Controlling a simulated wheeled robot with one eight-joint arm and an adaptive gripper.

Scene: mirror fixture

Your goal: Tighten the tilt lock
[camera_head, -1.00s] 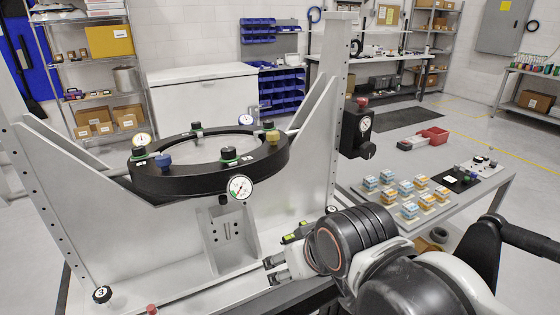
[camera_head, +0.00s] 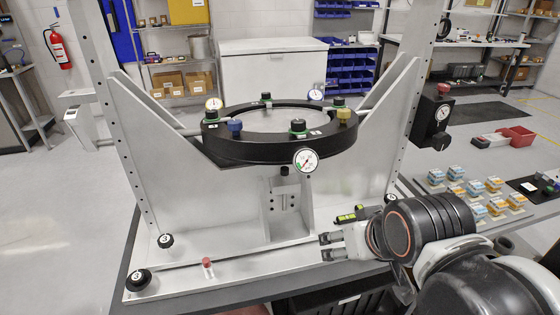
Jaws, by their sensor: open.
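The mirror fixture (camera_head: 195,225) is a grey metal frame with two tall side plates and a black ring (camera_head: 230,148) between them. A dial gauge (camera_head: 306,160) hangs on the ring's front, with a small black knob (camera_head: 284,170) just left of it and below the ring. Black knobs marked 3 (camera_head: 138,280) sit on the base, and a small red-topped pin (camera_head: 207,263) stands near its front. No label shows which part is the tilt lock. My gripper (camera_head: 326,246) is open and empty, pointing left, in front of the bracket (camera_head: 283,205) and low over the base's front.
A black box with a red knob (camera_head: 431,118) is on the right upright. Open floor lies to the left. A white chest (camera_head: 270,75) stands behind.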

